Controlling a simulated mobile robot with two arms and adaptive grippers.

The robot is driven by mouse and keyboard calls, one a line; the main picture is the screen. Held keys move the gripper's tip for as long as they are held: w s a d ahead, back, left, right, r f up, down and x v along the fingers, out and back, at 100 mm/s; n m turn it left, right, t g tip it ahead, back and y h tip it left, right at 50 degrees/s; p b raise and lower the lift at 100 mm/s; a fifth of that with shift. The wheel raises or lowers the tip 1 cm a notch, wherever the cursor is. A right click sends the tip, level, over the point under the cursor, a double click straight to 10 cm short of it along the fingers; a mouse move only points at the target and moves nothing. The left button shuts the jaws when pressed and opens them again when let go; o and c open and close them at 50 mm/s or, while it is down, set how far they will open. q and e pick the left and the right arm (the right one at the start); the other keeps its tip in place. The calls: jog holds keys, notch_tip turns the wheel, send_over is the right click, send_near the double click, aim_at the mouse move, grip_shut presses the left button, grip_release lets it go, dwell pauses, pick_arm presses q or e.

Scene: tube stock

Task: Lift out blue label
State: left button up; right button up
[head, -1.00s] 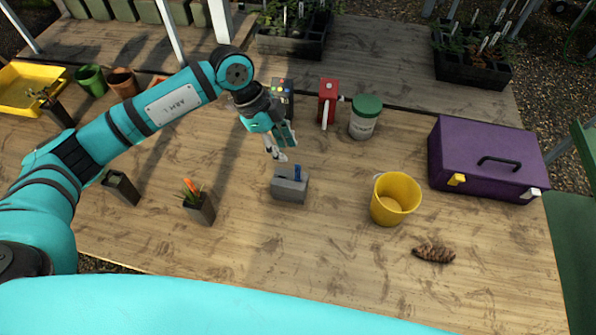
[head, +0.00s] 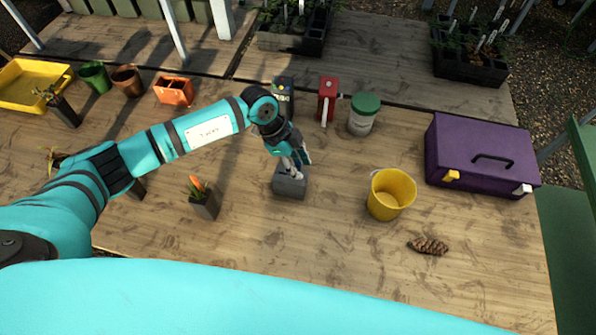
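A small grey block-shaped holder (head: 289,187) stands on the wooden table near the middle. In the earlier head picture a blue label stands upright in its top; now my gripper covers that spot and I cannot make the label out. My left gripper (head: 297,168) points down right over the holder, its fingertips at the holder's top. Whether the fingers are open or closed on the label cannot be told. My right gripper is not in view.
A grey pot with an orange label (head: 204,201) stands left of the holder. A yellow bucket (head: 385,205), a pine cone (head: 429,246) and a purple toolbox (head: 470,165) are to the right. Behind stand a red dispenser (head: 327,104) and a green-lidded jar (head: 363,118).

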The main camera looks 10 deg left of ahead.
pick_arm(q)
grip_shut()
jog(key=shift+r, duration=0.15)
